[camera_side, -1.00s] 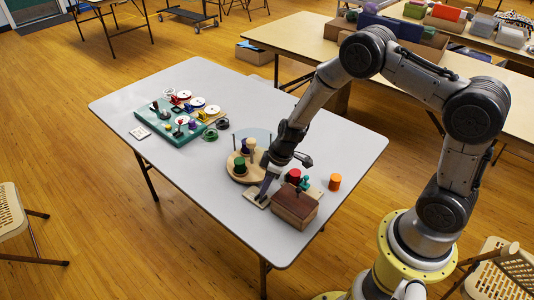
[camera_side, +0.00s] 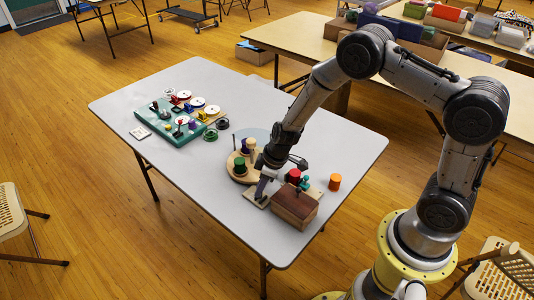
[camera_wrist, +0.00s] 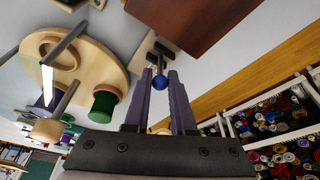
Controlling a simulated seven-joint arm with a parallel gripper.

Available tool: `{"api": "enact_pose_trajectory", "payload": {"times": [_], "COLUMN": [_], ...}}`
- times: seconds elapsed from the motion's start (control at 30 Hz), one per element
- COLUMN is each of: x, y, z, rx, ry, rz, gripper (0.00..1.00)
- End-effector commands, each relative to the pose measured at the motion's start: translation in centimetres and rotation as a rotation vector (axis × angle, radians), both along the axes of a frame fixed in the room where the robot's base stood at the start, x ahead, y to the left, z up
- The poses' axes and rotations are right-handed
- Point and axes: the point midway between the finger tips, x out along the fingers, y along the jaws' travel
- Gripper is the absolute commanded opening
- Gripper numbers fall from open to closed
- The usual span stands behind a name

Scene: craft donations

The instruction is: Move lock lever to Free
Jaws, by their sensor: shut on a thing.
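The plate also shows in the side view (camera_side: 249,197), at the left of a brown box. No Free marking can be read in either view.
A round wooden board (camera_side: 237,178) with a green cylinder (camera_side: 240,163) stands close left of my gripper. The brown box (camera_side: 296,207) is close right, with a red cylinder (camera_side: 293,176) behind it. An orange cylinder (camera_side: 335,182) stands further right. The table's front left is clear.

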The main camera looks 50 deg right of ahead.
Motion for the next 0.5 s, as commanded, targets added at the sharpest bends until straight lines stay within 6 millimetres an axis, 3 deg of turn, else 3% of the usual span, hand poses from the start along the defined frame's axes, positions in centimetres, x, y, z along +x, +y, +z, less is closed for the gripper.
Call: {"api": "enact_pose_trajectory", "payload": {"times": [0.5], "x": [-0.12], "y": [1.05], "z": [-0.13], "rx": [0.001], "ry": [0.003], "rz": [0.002], "gripper": [0.00]}}
